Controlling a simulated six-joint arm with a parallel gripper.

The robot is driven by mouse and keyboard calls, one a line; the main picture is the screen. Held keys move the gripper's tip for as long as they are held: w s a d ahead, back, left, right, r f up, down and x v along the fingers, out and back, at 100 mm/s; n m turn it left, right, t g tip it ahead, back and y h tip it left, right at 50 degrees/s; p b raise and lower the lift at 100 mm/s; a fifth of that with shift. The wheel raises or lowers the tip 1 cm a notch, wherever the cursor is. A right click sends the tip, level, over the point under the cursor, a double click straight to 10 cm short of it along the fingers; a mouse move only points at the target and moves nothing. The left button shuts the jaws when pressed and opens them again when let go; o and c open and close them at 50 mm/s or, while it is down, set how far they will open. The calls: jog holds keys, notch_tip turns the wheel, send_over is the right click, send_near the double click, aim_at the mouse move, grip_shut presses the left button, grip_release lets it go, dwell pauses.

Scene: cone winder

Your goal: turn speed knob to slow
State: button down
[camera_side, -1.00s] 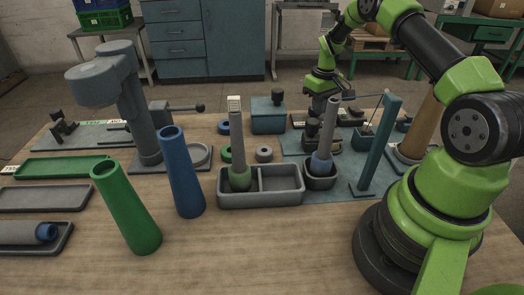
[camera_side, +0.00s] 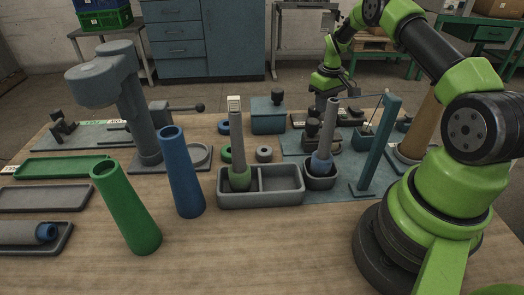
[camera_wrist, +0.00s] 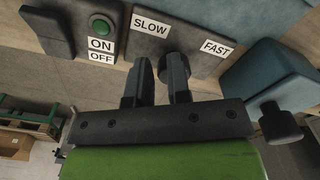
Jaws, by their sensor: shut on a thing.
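The dark round speed knob (camera_wrist: 180,60) shows in the wrist view on a dark panel, between the SLOW label (camera_wrist: 151,24) on the left and the FAST label (camera_wrist: 216,47) on the right. My gripper (camera_wrist: 159,68) is shut on the knob; its fingers partly cover it. Which way the knob points cannot be told. In the side view my gripper (camera_side: 323,104) is low at the back of the bench, and the knob is too small and covered to make out.
A green button (camera_wrist: 101,25) with ON and OFF labels is left of the speed panel. A blue-grey box (camera_side: 268,117) with a dark knob stands close by. A teal post (camera_side: 380,145) and a cone in a grey cup (camera_side: 320,177) stand in front of my gripper.

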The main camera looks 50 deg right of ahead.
jog(key=shift+s+f, duration=0.5)
jog(key=shift+f, duration=0.15)
jog(key=shift+s, duration=0.25)
jog(key=shift+r, duration=0.15)
notch_tip(320, 180, up, 6)
jog(key=shift+w, duration=0.15)
